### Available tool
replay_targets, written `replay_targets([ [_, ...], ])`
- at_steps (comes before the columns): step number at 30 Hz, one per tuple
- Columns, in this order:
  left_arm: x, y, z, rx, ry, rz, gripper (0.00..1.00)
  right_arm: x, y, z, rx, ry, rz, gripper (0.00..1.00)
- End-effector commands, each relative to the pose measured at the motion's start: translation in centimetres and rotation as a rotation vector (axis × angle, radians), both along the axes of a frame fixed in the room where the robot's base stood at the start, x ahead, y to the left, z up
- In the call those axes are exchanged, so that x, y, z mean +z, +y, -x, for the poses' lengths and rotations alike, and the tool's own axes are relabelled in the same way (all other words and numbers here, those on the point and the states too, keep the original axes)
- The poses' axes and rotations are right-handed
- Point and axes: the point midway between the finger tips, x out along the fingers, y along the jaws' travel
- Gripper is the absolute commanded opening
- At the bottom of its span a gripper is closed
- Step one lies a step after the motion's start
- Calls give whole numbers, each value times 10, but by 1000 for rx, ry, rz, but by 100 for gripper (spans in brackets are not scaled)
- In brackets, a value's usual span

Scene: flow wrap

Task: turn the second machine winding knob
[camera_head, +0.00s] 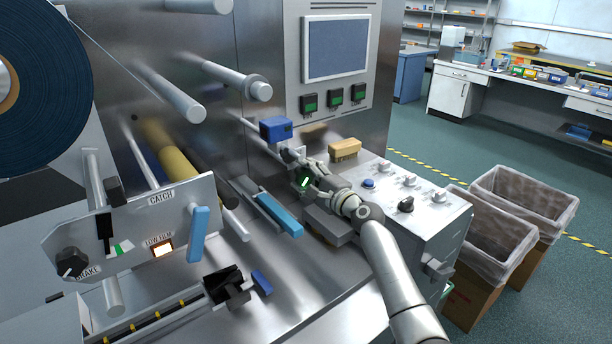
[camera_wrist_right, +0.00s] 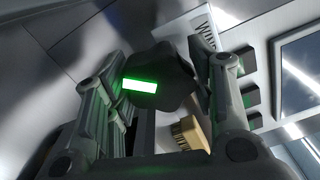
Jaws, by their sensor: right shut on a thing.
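The winding knob (camera_wrist_right: 165,65) is dark, with a bright green bar on its face, in the right wrist view. Behind it, a white label (camera_wrist_right: 207,28) beginning "WIN" is partly hidden. My right gripper (camera_wrist_right: 160,85) has a finger on each side of the knob and is shut on it. In the head view my right gripper (camera_head: 307,174) is at the machine's middle, and the green mark of the knob (camera_head: 305,182) shows between its fingers. My left gripper is not in view.
Lined bins (camera_head: 490,235) stand on the floor beyond. A blue-handled bar (camera_head: 279,215) lies to the left.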

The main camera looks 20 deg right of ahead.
Motion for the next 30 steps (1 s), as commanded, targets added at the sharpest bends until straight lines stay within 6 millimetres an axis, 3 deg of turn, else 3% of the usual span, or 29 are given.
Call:
replay_targets([
  [1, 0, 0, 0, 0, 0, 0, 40, -4, 0, 0, 1, 6, 2, 27],
  [2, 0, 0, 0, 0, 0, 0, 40, -4, 0, 0, 1, 6, 2, 53],
  [7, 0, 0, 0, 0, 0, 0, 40, -3, 0, 0, 0, 4, 1, 73],
  [20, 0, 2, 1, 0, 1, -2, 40, -1, -2, 5, 0, 0, 2, 73],
  [30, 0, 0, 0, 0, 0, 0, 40, -2, -17, 46, 0, 3, 4, 73],
])
